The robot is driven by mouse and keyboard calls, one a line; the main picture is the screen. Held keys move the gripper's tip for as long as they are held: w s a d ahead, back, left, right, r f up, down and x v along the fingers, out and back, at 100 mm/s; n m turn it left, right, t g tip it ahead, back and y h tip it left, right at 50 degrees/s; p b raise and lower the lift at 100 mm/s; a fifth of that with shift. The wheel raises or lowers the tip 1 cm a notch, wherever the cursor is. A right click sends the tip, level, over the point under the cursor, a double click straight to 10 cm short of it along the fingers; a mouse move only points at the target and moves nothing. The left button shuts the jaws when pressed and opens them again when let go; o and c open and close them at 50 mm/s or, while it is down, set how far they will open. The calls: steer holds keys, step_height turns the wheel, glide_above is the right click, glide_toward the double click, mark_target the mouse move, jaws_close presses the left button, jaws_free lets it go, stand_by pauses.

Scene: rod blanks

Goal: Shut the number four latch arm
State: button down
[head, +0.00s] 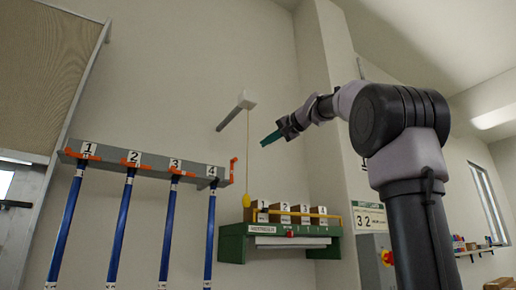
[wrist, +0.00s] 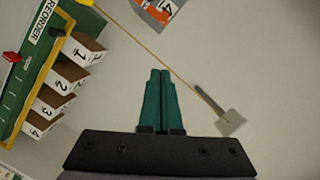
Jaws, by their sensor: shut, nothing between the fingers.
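A grey wall rack (head: 145,163) with number plates 1 to 4 holds blue rods hanging below it. Orange latch arms lie across the front at numbers one, two and three. The number four latch arm (head: 233,169) stands upright at the rack's right end, swung out from its slot, with the blue number four rod (head: 210,240) hanging below the plate. In the wrist view, the number 4 plate (wrist: 168,8) and orange beside it show at the top edge. My gripper (head: 265,142) has teal fingers, shut and empty, up and right of the rack; it also shows in the wrist view (wrist: 160,75).
A yellow cord (head: 246,130) with a yellow pull (head: 217,200) hangs from a wall bracket (head: 238,108) between my gripper and the rack. A green shelf (head: 235,245) with several numbered brown boxes stands below. A control box (head: 378,250) is right.

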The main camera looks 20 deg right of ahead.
steer(key=w+a+f, duration=0.3)
steer(key=w+a, duration=0.3)
steer(key=a, duration=0.1)
steer(key=shift+w+f, duration=0.3)
steer(key=shift+a, duration=0.15)
steer(key=shift+a+n, duration=0.2)
steer(key=shift+n, duration=0.2)
